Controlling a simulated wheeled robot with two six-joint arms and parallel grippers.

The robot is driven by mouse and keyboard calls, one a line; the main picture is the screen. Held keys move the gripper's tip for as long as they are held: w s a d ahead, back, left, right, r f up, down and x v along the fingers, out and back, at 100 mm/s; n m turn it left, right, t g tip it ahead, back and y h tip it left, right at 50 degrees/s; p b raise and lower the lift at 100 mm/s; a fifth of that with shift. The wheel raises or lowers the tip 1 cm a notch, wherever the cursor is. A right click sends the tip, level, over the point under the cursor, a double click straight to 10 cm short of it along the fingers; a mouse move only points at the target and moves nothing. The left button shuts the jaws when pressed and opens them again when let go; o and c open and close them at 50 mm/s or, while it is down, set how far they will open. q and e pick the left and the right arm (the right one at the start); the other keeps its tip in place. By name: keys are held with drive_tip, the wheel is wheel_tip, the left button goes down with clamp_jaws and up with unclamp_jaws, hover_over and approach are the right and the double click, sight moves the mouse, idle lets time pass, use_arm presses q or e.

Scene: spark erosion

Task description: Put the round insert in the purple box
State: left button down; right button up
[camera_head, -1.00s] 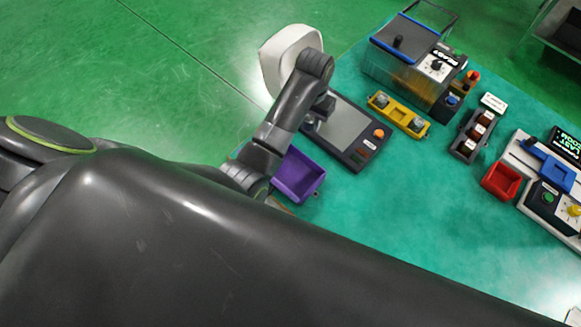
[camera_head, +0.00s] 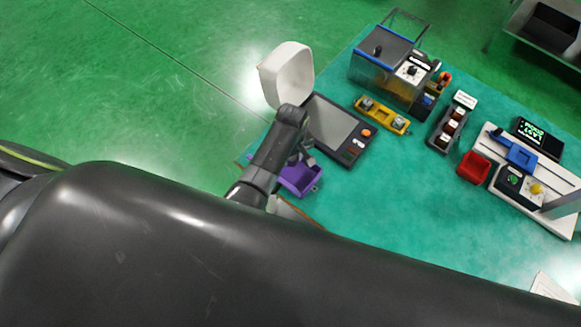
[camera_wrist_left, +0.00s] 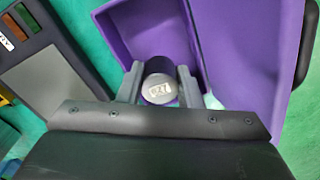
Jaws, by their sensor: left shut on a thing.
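The round insert is a short dark cylinder with a light grey, labelled end (camera_wrist_left: 160,89), seen in the left wrist view. My left gripper (camera_wrist_left: 160,80) is shut on it, one finger on each side. The open purple box (camera_wrist_left: 245,50) lies right behind the insert in that view, its walls and inside filling the top. I cannot tell whether the insert touches the box. In the head view the purple box (camera_head: 299,181) is at the table's near left, with my left gripper (camera_head: 306,157) at its far side. The insert is hidden there. My right gripper is not in view.
A control panel with a screen (camera_head: 334,125) stands close beyond the box. A yellow holder (camera_head: 382,114), a clear tank (camera_head: 375,83), a red box (camera_head: 473,167) and a white machine base (camera_head: 540,200) stand farther right. The middle of the green table is clear.

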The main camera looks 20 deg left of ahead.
sight(291, 172)
use_arm(q)
wheel_tip(291, 172, down, 3)
drive_tip(key=shift+w+b, duration=0.1)
drive_tip(key=shift+b, duration=0.2)
wheel_tip(291, 172, down, 4)
drive_tip(key=b, duration=0.4)
drive_tip(key=shift+f+b, duration=0.2)
drive_tip(key=shift+b, duration=0.1)
drive_tip(key=shift+r, duration=0.15)
drive_tip(key=c, duration=1)
unclamp_jaws()
drive_tip(key=shift+f, duration=0.2)
